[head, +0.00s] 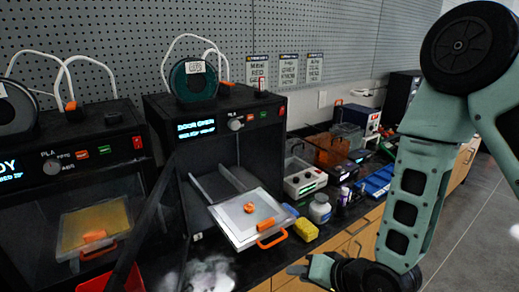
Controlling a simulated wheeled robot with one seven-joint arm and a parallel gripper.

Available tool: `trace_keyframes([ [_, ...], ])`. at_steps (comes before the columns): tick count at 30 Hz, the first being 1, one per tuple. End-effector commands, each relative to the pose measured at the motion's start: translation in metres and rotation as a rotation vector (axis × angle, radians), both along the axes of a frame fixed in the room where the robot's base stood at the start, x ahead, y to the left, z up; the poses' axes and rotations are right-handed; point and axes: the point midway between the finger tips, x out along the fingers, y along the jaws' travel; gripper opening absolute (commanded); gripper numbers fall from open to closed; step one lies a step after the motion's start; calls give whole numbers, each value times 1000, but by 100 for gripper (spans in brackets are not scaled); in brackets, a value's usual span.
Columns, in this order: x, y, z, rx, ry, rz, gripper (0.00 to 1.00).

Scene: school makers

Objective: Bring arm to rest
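My arm (408,190) hangs down the right side of the head view, bent at a large black joint at the top. My gripper (305,270) is at the bottom edge, in front of the counter and below the middle printer. Its fingers point left and are partly cut off by the frame, so I cannot tell whether they are apart. I see nothing clearly held in it.
The middle printer (165,130) is open, its display reading "DOOR OPEN". Its bed (235,222) juts forward with a small orange part (249,208) on it. A yellow sponge (305,229) and white bottle (320,209) stand nearby. Floor (465,240) is clear at right.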

Motion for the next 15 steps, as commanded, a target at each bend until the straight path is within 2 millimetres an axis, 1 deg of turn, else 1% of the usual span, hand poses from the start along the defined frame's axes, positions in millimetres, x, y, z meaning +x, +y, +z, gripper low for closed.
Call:
trace_keyframes([
  [1, -2, 3, 12, -72, -6, 54, 30],
  [5, -20, 3, 35, -268, 21, 193, 30],
  [8, -39, -1, 56, -404, 50, 300, 30],
  [11, -64, -7, 80, -525, 88, 410, 30],
  [14, -95, -15, 104, -628, 134, 524, 30],
  [15, -107, -18, 114, -663, 153, 568, 30],
])
